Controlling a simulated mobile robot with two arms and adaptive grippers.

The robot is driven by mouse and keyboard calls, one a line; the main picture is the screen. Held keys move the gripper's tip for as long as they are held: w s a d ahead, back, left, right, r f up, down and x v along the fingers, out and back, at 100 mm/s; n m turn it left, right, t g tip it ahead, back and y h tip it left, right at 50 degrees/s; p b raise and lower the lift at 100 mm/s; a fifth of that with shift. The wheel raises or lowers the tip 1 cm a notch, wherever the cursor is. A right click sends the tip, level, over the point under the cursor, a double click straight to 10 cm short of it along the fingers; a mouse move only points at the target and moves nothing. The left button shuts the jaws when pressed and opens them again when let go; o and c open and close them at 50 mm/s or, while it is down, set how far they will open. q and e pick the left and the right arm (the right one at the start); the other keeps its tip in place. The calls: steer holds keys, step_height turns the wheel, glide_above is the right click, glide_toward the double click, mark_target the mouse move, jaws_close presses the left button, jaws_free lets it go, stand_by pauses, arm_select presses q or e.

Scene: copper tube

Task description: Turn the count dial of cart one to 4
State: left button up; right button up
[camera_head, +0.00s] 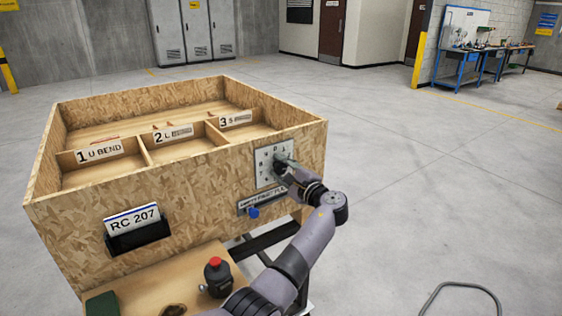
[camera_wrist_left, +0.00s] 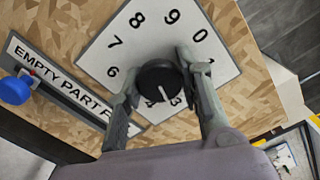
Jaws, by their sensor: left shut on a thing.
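The count dial is a black round knob (camera_wrist_left: 158,80) on a white plate (camera_wrist_left: 100,53) with digits around it. The plate also shows on the right part of the wooden cart's front (camera_head: 262,170). My left gripper (camera_head: 283,166) is at the dial, with one finger on each side of the knob in the left wrist view (camera_wrist_left: 157,76), shut on it. The knob's white pointer line points down, between the 4 and the 3; the exact setting is hard to tell. The fingers hide some digits. My right gripper is not in view.
A label strip (camera_head: 262,200) with a blue knob (camera_head: 253,212) sits below the dial plate. An RC 207 card (camera_head: 133,220) hangs on the cart front. A dark bottle with a red cap (camera_head: 217,276) stands on the lower shelf. Floor to the right is mostly clear.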

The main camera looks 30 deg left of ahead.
arm_select(q)
steer(key=m+p, duration=0.3)
steer(key=m, duration=0.1)
steer(key=shift+r+m, duration=0.1)
steer(key=shift+m, duration=0.2)
steer(key=shift+f+m+p, duration=0.2)
steer(key=shift+m+p, duration=1.05)
steer(key=shift+m, duration=0.15)
steer(key=shift+f, duration=0.1)
steer(key=o, duration=0.9)
steer(key=shift+c, duration=0.2)
steer(key=o, duration=0.3)
